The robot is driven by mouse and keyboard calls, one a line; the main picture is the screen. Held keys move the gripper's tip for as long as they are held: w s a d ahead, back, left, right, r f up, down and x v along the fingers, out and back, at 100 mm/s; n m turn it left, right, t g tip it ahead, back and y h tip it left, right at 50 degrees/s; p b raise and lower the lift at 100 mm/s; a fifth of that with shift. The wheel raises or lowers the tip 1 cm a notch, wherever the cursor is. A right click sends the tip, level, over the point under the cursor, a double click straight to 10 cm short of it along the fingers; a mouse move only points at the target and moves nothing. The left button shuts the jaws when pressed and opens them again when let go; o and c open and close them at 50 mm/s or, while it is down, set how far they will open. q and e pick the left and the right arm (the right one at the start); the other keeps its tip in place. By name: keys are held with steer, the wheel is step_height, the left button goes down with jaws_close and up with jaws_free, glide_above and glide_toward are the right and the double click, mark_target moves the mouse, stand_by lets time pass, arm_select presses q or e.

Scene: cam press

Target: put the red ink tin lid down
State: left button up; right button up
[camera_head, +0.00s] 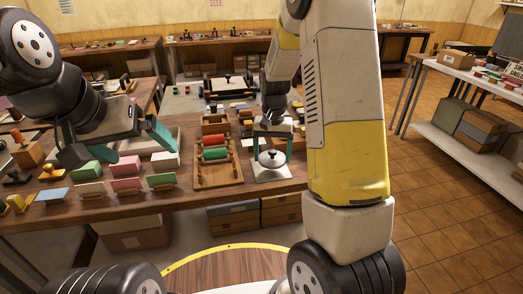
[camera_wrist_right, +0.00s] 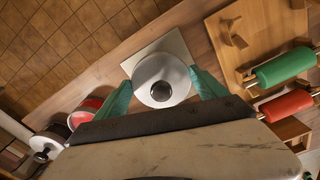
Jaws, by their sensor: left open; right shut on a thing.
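A round white lid (camera_head: 272,159) with a dark knob sits between the teal fingers of my right gripper (camera_head: 273,132), which is shut on it. The right wrist view shows the lid (camera_wrist_right: 161,80) from above, with the gripper fingers (camera_wrist_right: 165,90) on both sides. It is over a pale square plate (camera_head: 270,175) near the table's front edge; I cannot tell whether it touches. An open tin with red inside (camera_wrist_right: 84,116) stands left of the gripper in the right wrist view. My left gripper (camera_head: 115,145) is open above coloured blocks, with nothing between its fingers.
A wooden rack (camera_head: 218,177) with green and red rollers stands just left of the plate. Pink, green and white blocks (camera_head: 126,185) line the table front at left. A white-topped round thing (camera_wrist_right: 45,148) stands beside the red tin. Tiled floor lies beyond the table edge.

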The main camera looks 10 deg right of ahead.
mark_target(270, 157)
steer(key=shift+w+a+f, duration=0.1)
steer(key=shift+w+a, duration=0.1)
steer(key=shift+w, duration=0.45)
steer(key=shift+f, duration=1.7)
steer(key=shift+f, duration=0.15)
steer(key=o, duration=1.1)
